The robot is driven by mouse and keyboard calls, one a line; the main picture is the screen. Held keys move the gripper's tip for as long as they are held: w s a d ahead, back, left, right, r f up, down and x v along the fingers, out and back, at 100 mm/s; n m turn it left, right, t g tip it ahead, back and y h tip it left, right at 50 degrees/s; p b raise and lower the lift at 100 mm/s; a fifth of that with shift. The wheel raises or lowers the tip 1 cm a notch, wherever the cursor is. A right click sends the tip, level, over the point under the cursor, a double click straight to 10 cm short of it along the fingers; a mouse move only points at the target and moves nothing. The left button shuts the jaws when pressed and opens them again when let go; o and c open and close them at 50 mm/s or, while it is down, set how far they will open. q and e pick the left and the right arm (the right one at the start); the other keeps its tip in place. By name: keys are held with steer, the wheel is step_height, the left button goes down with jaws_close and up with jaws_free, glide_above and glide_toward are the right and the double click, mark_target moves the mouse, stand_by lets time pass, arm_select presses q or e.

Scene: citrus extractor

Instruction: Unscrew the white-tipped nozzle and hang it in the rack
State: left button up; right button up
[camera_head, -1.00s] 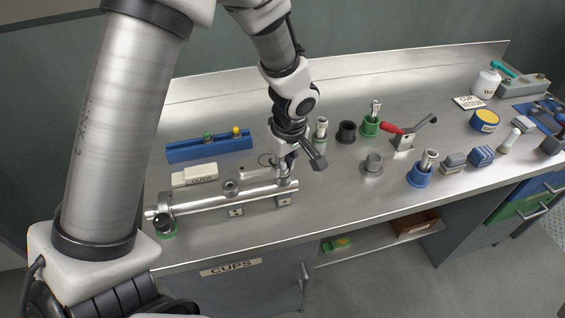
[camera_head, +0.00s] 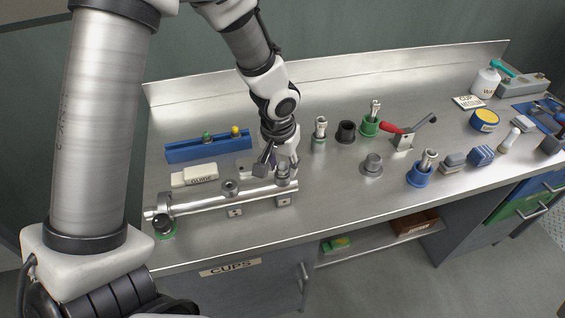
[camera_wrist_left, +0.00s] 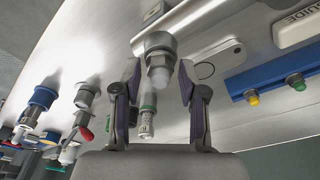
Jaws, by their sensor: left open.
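The white-tipped nozzle (camera_wrist_left: 160,68) shows in the left wrist view as a grey metal nut with a pale rounded tip, at the end of the steel cylinder. My left gripper (camera_head: 277,168) is at the right end of the horizontal steel cylinder (camera_head: 207,200). It is open, and its two fingers (camera_wrist_left: 161,98) stand on either side of the nozzle tip in the wrist view, apart from it. The blue rack (camera_head: 185,152) lies behind the cylinder at left and bears a green-tipped piece (camera_head: 207,137) and a yellow-tipped piece (camera_head: 236,131). My right gripper is not in view.
A white GUIDE block (camera_head: 195,175) lies between rack and cylinder. To the right stand a green-banded metal piece (camera_head: 320,133), a black cup (camera_head: 346,132), a green holder (camera_head: 369,127), a red-handled lever (camera_head: 403,140) and a blue holder (camera_head: 419,174).

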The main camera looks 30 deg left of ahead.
arm_select(q)
steer(key=c, duration=0.6)
steer(key=shift+c, duration=0.2)
steer(key=n, duration=0.5)
steer(key=shift+n+y, duration=0.4)
steer(key=n+g, duration=0.1)
steer(key=n, duration=0.5)
steer(key=shift+y, duration=0.3)
steer(key=o, duration=0.6)
steer(key=shift+o, duration=0.2)
steer(key=m, duration=0.6)
steer(key=shift+t+h, duration=0.3)
steer(key=shift+h, duration=0.1)
steer(key=m, duration=0.6)
steer(key=shift+h, duration=0.3)
